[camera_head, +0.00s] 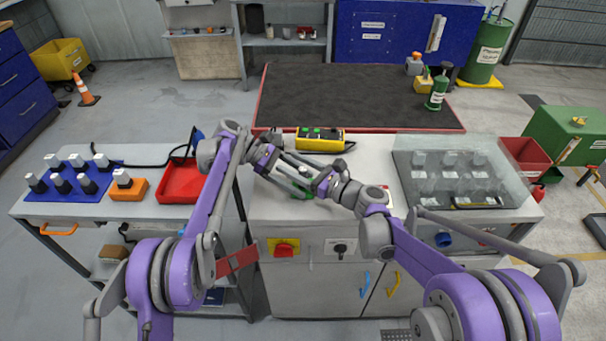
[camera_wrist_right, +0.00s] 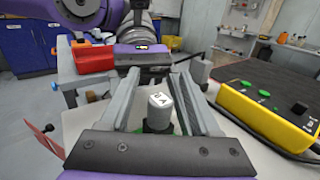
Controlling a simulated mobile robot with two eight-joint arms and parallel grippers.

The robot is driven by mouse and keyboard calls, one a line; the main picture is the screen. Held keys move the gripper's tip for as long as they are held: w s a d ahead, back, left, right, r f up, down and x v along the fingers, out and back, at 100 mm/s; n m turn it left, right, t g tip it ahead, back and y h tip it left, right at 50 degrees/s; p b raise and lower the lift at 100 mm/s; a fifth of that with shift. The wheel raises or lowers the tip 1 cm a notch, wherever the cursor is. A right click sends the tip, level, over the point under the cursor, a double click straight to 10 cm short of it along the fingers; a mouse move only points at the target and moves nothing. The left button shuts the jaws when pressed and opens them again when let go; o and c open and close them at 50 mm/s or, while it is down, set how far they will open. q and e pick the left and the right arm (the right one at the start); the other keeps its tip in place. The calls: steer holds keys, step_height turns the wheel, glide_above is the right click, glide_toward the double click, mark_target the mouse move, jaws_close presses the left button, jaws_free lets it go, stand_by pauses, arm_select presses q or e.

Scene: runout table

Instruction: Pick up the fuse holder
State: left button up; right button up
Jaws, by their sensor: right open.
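The fuse holder (camera_wrist_right: 159,112), with a pale cylindrical top bearing dark marks and a dark green lower part, stands upright between the fingers of my right gripper in the right wrist view. Gaps show on both sides of it, and the fingers are open. In the head view my right gripper (camera_head: 297,178) is low over the grey worktop, reaching left. A bit of green (camera_head: 304,194) shows beside its fingers. My left gripper (camera_head: 272,158) is close by, overlapping the right one in the head view, and its jaw state is unclear.
A yellow control box (camera_head: 320,139) stands just behind the grippers. A red tray (camera_head: 181,182) and a blue mat (camera_head: 67,184) with several fuse holders lie left. A clear cover (camera_head: 510,183) over several parts is right. A dark mat (camera_head: 350,95) lies behind.

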arm_select(q)
steer(key=shift+f, duration=0.1)
arm_select(e)
steer(key=shift+a, duration=0.1)
jaws_close()
stand_by(0.3)
arm_select(q)
steer(key=o, duration=0.8)
steer(key=shift+c, duration=0.2)
steer(key=shift+w, duration=0.1)
arm_select(e)
step_height(320, 180, up, 10)
arm_select(q)
steer(key=shift+a, duration=0.1)
arm_select(e)
steer(key=shift+w, duration=0.1)
